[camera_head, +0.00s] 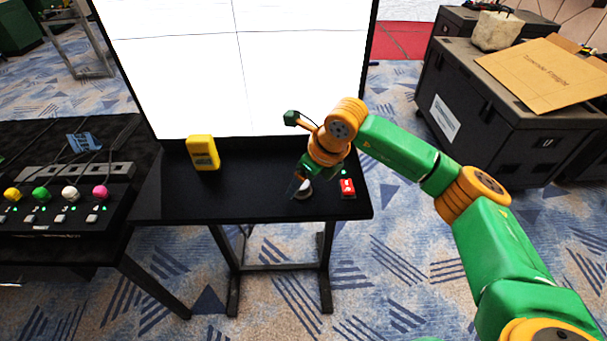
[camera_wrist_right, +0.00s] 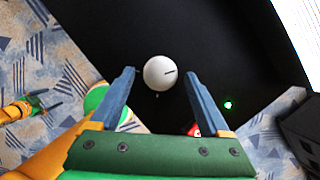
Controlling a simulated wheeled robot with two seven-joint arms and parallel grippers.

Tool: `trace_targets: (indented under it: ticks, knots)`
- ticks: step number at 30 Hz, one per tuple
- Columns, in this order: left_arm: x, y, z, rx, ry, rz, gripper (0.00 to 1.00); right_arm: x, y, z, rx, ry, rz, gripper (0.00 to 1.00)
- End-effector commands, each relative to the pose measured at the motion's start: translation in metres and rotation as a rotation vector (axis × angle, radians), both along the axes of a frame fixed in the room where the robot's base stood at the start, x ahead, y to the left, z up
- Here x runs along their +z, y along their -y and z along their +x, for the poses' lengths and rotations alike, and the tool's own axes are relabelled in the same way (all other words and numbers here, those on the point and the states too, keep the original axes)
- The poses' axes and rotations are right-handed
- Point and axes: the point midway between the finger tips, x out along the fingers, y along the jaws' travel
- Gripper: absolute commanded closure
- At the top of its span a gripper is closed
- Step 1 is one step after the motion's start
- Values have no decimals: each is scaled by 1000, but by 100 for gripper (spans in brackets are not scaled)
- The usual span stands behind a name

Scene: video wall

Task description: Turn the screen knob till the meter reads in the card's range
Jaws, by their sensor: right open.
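The white round knob (camera_wrist_right: 160,72) with a dark pointer line sits on the black tabletop in the right wrist view. In the head view the knob (camera_head: 306,190) is partly hidden by my right gripper (camera_head: 300,187). In the right wrist view my right gripper (camera_wrist_right: 158,74) is open, its blue fingers on either side of the knob with gaps. The yellow meter (camera_head: 203,152) stands left on the table; its reading is too small to make out. A red block with white markings (camera_head: 347,187), perhaps the card, is right of the knob. My left gripper seems to show small at the wrist view's left edge (camera_wrist_right: 22,108).
A large blank white screen (camera_head: 240,65) rises behind the black table (camera_head: 255,196). Left is a panel with several coloured buttons (camera_head: 69,193). Black cases (camera_head: 510,100) stand at right. The tabletop between meter and knob is clear.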

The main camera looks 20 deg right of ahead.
Motion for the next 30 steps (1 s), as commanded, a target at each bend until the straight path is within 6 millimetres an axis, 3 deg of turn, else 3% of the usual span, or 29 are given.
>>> trace_targets:
  ticks: [7, 16, 22, 30]
  knots:
    - [0, 0, 0, 0, 0, 0, 0, -3, -1, 1, 0, 0, 1, 20]
    - [0, 0, 0, 0, 1, 0, 0, -3, -1, 1, 0, 0, 1, 100]
    - [-20, 0, 1, 0, 2, 0, 0, -8, 0, 2, 102, 2, 2, 100]
    - [-19, 0, 1, 0, 2, 0, 0, -3, 0, 1, 155, 0, 2, 100]
